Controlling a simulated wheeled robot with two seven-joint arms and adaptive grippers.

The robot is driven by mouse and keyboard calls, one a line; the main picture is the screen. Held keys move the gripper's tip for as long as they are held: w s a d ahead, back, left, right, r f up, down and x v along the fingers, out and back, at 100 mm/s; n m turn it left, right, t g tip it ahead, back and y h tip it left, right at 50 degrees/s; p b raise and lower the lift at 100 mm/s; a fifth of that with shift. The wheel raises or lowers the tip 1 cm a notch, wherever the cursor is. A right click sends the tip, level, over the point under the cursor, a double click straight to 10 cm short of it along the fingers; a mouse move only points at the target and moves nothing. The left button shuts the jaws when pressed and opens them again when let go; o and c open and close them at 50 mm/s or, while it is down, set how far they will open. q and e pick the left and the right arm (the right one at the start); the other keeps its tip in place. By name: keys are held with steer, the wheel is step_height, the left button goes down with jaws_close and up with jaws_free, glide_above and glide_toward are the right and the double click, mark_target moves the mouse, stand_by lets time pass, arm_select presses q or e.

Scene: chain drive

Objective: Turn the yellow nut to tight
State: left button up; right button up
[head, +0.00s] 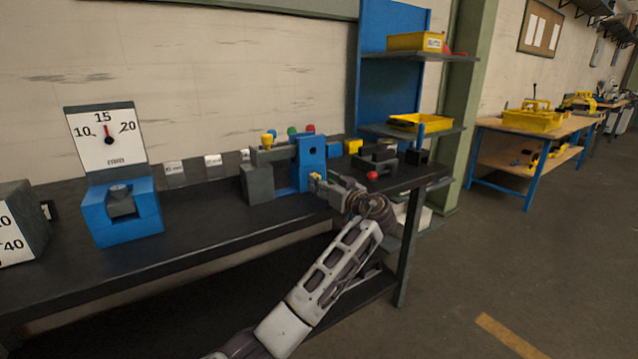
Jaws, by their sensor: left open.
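A small yellow piece, which looks like the yellow nut (316,175), shows low at the right side of an upright blue block (311,153) on the dark bench. My left gripper (319,183) is open, with its fingertips right at this yellow piece. I cannot tell whether they touch it or only stand around it. The gripper hides part of the nut and the block's lower right side. A yellow knob (267,140) sits on the grey fixture left of the block. My right gripper is not in view.
A 15 mm dial gauge (106,140) stands behind a blue holder (122,213) at left. A red ball knob (372,175) and dark blocks (376,158) lie just right of my gripper. The black bench top (200,225) is clear between holder and fixture.

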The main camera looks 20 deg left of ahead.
arm_select(q)
steer(key=shift+x, duration=1.4)
steer(key=c, duration=1)
